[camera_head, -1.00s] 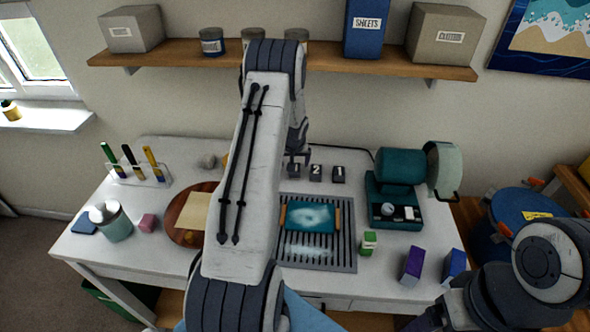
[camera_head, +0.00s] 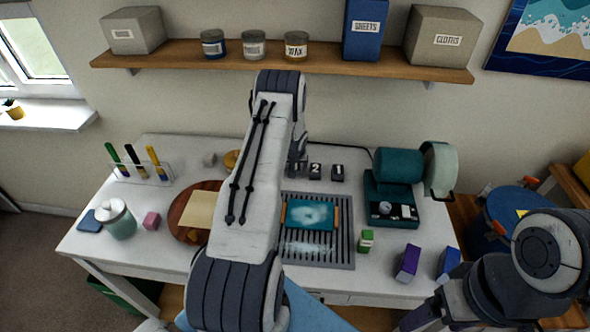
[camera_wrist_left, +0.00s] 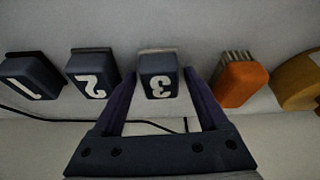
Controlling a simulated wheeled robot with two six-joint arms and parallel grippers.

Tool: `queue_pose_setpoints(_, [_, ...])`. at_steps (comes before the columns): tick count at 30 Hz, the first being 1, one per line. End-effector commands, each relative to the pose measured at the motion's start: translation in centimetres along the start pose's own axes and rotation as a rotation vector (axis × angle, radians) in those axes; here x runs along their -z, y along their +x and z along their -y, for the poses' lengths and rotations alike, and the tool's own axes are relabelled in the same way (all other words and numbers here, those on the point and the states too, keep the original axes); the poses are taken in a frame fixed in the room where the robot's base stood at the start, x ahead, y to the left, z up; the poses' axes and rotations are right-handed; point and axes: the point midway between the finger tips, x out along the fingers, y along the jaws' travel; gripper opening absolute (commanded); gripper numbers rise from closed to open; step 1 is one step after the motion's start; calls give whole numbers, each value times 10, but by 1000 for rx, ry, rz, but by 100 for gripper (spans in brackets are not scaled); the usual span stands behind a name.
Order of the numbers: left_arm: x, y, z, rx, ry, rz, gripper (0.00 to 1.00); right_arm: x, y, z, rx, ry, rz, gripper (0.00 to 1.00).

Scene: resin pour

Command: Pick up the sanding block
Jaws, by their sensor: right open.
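No block is marked as the sanding block, and I cannot tell which one it is. My right gripper (camera_head: 428,318) is low at right, partly cut off.
Dark blocks marked 2 (camera_head: 315,172) and 1 (camera_head: 337,173) stand in a row with block 3. A slotted grate (camera_head: 345,255) with a teal panel, a teal machine (camera_head: 395,190), a cup (camera_head: 117,220) and a pen rack (camera_head: 145,172) share the table. A shelf (camera_head: 285,64) hangs above.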

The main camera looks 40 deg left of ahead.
Motion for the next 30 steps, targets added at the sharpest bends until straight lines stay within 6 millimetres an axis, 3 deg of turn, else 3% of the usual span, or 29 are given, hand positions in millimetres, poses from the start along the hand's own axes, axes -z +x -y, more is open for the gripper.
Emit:
queue_pose_setpoints(1, [0, 0, 0, 0, 0, 0, 53, 0, 0, 0, 0, 0, 0, 83])
queue_pose_setpoints(5, [0, 0, 0, 0, 0, 0, 3, 0, 0, 0, 0, 0, 0, 83])
queue_pose_setpoints(6, [0, 0, 0, 0, 0, 0, 0, 0, 0, 0, 0, 0, 0, 83])
queue_pose_setpoints(17, [3, -6, 0, 0, 0, -2, 0, 0, 3, 0, 0, 1, 0, 83])
queue_pose_setpoints(25, [17, -39, -1, -2, 0, -6, 0, -1, 19, -1, 0, 3, 0, 83])
queue_pose_setpoints(30, [4, -64, -38, -4, 7, -5, 0, -2, 47, -3, 0, 6, 0, 83])
